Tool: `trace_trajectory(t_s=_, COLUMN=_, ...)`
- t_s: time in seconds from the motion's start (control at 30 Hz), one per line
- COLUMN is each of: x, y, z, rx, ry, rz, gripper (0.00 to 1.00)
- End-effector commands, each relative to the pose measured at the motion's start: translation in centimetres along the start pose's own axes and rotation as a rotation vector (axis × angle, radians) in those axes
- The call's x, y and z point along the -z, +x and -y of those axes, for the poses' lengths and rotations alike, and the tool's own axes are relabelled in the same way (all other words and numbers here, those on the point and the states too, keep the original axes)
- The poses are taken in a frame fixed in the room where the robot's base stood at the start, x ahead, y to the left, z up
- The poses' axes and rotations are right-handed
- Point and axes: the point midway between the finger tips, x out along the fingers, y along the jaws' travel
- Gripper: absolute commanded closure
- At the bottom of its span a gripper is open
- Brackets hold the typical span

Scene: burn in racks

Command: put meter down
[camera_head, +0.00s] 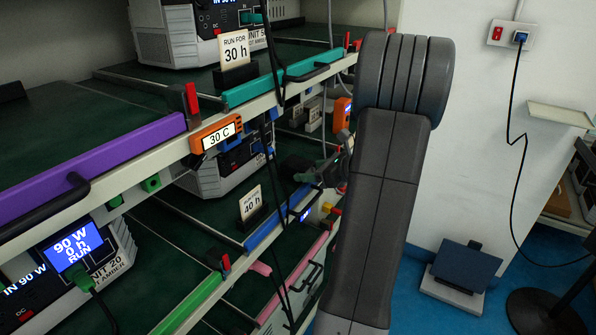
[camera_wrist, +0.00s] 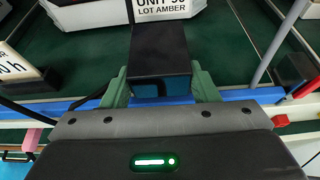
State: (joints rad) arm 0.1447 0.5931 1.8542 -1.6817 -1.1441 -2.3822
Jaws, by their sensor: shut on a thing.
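The meter (camera_wrist: 160,55) is a dark, box-shaped thing between the green fingers of my gripper (camera_wrist: 160,90) in the wrist view. My gripper is shut on it, with a finger against each side. Behind the meter is a white unit with a label reading LOT AMBER (camera_wrist: 162,8). A blue shelf rail (camera_wrist: 240,94) passes below the meter in the picture. In the head view my gripper (camera_head: 300,168) is small and dark at the middle shelf's right end, partly hidden by my arm. I cannot make out the meter clearly there.
An orange display reading 30 C (camera_head: 216,137) sits on the upper shelf edge. Time cards (camera_head: 251,203) and dangling black cables (camera_head: 277,150) are near my gripper. A purple rail (camera_head: 95,170) edges the shelf at left. A blue-topped device (camera_head: 466,268) stands on the floor.

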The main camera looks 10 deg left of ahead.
Motion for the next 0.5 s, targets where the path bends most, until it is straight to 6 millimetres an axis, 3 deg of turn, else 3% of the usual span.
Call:
trace_trajectory(t_s=0.27, x=-1.7, y=3.8, z=-0.1, rx=-0.004, ry=-0.003, rz=0.000, gripper=0.82)
trace_trajectory(t_s=0.33, x=-0.6, y=4.0, z=-0.1, rx=-0.002, ry=0.003, rz=-0.001, gripper=0.82)
trace_trajectory(t_s=0.5, x=-0.1, y=4.1, z=0.0, rx=0.000, ry=0.000, rz=0.001, gripper=0.82)
